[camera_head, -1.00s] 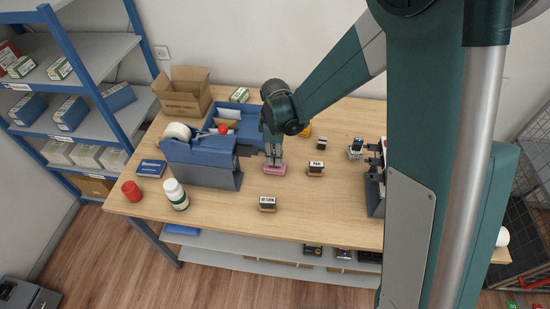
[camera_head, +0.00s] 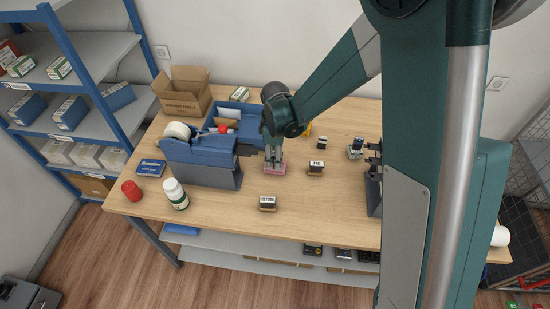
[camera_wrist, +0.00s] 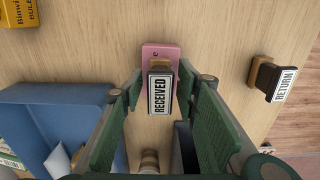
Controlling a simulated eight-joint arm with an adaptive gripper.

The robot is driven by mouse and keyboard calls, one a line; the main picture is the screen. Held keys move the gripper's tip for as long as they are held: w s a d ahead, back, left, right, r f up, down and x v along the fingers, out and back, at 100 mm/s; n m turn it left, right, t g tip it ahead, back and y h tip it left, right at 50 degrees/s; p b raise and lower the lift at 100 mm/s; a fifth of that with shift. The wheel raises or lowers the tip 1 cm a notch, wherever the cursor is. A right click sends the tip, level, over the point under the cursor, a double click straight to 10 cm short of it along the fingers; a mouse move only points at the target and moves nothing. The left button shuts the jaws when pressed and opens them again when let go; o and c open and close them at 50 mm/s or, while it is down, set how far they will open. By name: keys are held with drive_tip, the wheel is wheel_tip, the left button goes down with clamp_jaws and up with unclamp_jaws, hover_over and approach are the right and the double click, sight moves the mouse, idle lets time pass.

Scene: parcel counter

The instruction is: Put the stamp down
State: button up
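The RECEIVED stamp (camera_wrist: 160,93), with a dark body and a white label, stands on a pink pad (camera_wrist: 162,50) in the wrist view. In the head view the pink pad (camera_head: 281,170) lies on the counter near its middle, and the stamp is mostly hidden by my gripper (camera_head: 273,160). In the wrist view my gripper (camera_wrist: 160,85) has its two green fingers on either side of the stamp. A narrow gap shows between each finger and the stamp, so it looks open around it.
A RETURN stamp (camera_wrist: 272,80) stands to the right in the wrist view. Another stamp (camera_head: 268,203) stands nearer the front edge. A blue dispenser (camera_head: 200,152) with tape is close on the left. The front middle is fairly clear.

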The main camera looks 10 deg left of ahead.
drive_tip(key=shift+r, duration=0.15)
drive_tip(key=shift+r, duration=6)
drive_tip(key=shift+d, duration=0.1)
drive_tip(key=s+d+r+m+t, duration=0.2)
drive_tip(key=s+d+r+m, duration=0.2)
drive_tip(key=d+r, duration=0.4)
drive_tip(key=s+d+r+m+t, duration=0.1)
drive_tip(key=s+d+r+m, duration=0.35)
drive_tip(key=d, duration=0.45)
drive_tip(key=s+d+r+m+t, duration=0.2)
drive_tip(key=s+d+m, duration=0.2)
drive_tip(key=s+d, duration=0.3)
drive_tip(key=s+d+r+m+t, duration=0.1)
drive_tip(key=s+d+m+t, duration=0.1)
drive_tip(key=s+d+m, duration=0.3)
drive_tip(key=shift+s+d+r, duration=0.35)
drive_tip(key=shift+s+d, duration=0.5)
drive_tip(key=shift+d, duration=0.6)
